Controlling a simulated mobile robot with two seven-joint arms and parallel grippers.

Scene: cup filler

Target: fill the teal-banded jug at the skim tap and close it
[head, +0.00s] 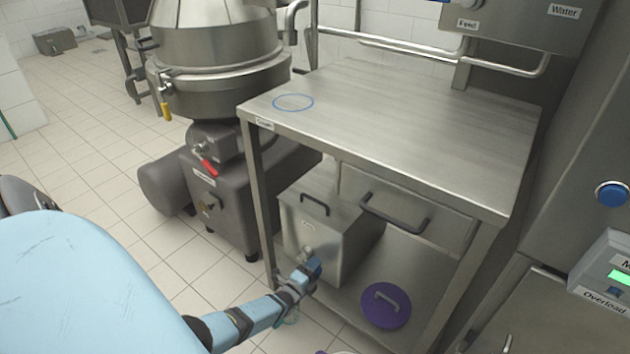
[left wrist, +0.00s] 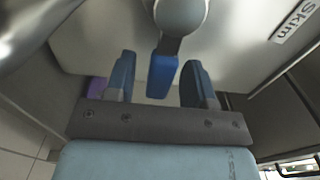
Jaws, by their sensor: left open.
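A steel box (head: 325,235) with a tap (head: 307,253) on its front stands on the lower shelf of the steel table. In the left wrist view a "Skim" label (left wrist: 294,22) is on the box, and the tap's blue lever (left wrist: 161,76) hangs down between my open fingers, with a gap on each side. My left gripper (head: 311,271) is at this tap, open and not closed on the lever. A thin teal edge (head: 291,318) shows beside my left wrist; I cannot tell whether it belongs to the teal-banded jug. My right gripper is not in view.
The steel table (head: 420,110) has a bare top with a blue ring marking (head: 293,102). A purple lid (head: 386,305) with a grey handle is low at the right. A large steel separator (head: 215,60) stands at the left. Tiled floor is free at the left.

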